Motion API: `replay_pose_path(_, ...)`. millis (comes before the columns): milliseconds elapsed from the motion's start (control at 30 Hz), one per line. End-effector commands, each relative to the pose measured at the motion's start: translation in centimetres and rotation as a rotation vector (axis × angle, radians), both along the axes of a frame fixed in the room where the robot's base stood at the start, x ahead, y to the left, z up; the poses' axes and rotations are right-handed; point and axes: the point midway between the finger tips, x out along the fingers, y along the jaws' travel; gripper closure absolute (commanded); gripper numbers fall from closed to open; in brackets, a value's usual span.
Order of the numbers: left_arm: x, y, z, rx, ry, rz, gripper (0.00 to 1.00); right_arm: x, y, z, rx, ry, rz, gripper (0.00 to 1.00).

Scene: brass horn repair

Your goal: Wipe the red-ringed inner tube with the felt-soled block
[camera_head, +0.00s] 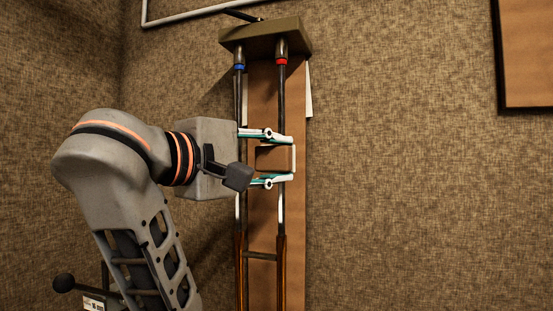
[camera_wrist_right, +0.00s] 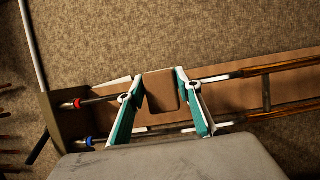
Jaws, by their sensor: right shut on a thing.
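The red-ringed inner tube (camera_head: 281,208) runs upright under a dark bracket, with its red ring (camera_head: 282,62) near the top. The ring also shows in the wrist view (camera_wrist_right: 76,103). My right gripper (camera_head: 290,158) is shut on a brown block (camera_head: 272,158), which sits between its two fingers in the wrist view (camera_wrist_right: 160,90) too. The block and fingers lie across the line of the red-ringed tube, about midway along the bright length, and hide part of it. The felt sole is not clearly seen, and I cannot tell whether it touches the tube. My left gripper is out of view.
A parallel blue-ringed tube (camera_head: 238,100) stands just left. The olive bracket (camera_head: 262,38) caps both tubes. Brass outer tubes (camera_head: 281,270) with a crossbar (camera_head: 261,256) lie below. A brown board (camera_head: 293,100) is behind.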

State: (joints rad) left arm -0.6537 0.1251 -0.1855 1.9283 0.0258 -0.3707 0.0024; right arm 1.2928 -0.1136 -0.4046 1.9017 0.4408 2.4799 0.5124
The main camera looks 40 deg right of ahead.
Motion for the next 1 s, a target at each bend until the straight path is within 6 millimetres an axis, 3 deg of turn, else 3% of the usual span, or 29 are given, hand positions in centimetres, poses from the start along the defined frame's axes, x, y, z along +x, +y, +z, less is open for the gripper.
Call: replay_pose_path(1000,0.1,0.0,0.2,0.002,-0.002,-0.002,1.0,0.8,-1.5,0.0,0.0,0.0,0.0,0.83)
